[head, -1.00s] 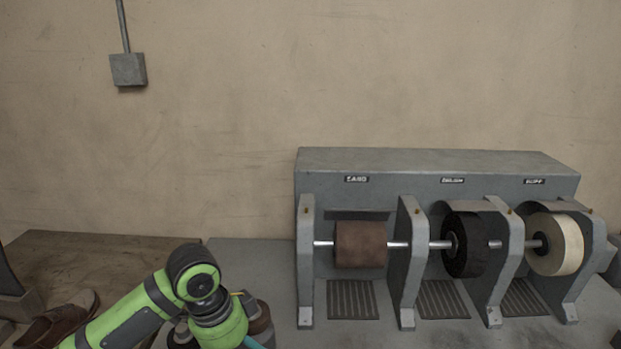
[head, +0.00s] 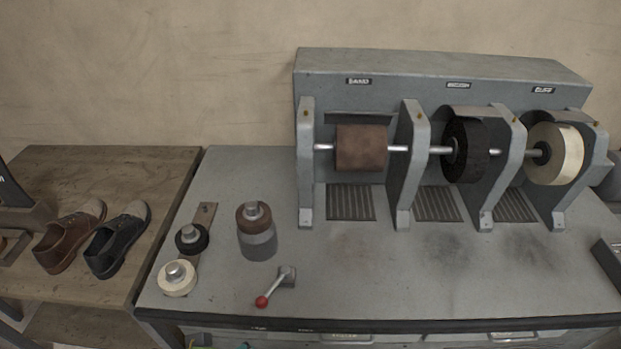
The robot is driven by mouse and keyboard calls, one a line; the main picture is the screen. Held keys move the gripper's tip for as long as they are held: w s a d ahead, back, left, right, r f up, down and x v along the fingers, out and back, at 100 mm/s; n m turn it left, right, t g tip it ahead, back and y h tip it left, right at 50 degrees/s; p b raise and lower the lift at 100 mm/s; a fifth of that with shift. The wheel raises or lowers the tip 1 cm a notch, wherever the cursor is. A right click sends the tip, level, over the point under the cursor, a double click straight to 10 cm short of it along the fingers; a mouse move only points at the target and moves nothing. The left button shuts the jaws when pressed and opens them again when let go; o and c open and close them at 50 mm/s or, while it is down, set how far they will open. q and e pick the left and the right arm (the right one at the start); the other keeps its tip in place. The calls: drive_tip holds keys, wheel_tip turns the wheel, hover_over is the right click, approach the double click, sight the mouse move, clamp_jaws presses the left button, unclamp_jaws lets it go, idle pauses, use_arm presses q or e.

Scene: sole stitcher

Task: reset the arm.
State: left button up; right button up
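Neither of my grippers shows in the head view. Small dark, green and teal bits peek in at the bottom edge, left of centre, below the bench front. The finishing machine (head: 440,68) stands at the back of the grey bench (head: 400,275). It carries a brown sanding drum (head: 361,147), a black wheel (head: 465,150) and a cream buffing wheel (head: 556,154) on one shaft. A lever with a red knob (head: 262,301) sits near the bench's front edge.
A brown roll on a grey base (head: 256,232), a black roll (head: 191,238) and a cream roll (head: 177,278) stand at the bench's left. A brown shoe (head: 68,238) and a black shoe (head: 117,240) rest on the wooden table (head: 120,170). The bench's middle front is clear.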

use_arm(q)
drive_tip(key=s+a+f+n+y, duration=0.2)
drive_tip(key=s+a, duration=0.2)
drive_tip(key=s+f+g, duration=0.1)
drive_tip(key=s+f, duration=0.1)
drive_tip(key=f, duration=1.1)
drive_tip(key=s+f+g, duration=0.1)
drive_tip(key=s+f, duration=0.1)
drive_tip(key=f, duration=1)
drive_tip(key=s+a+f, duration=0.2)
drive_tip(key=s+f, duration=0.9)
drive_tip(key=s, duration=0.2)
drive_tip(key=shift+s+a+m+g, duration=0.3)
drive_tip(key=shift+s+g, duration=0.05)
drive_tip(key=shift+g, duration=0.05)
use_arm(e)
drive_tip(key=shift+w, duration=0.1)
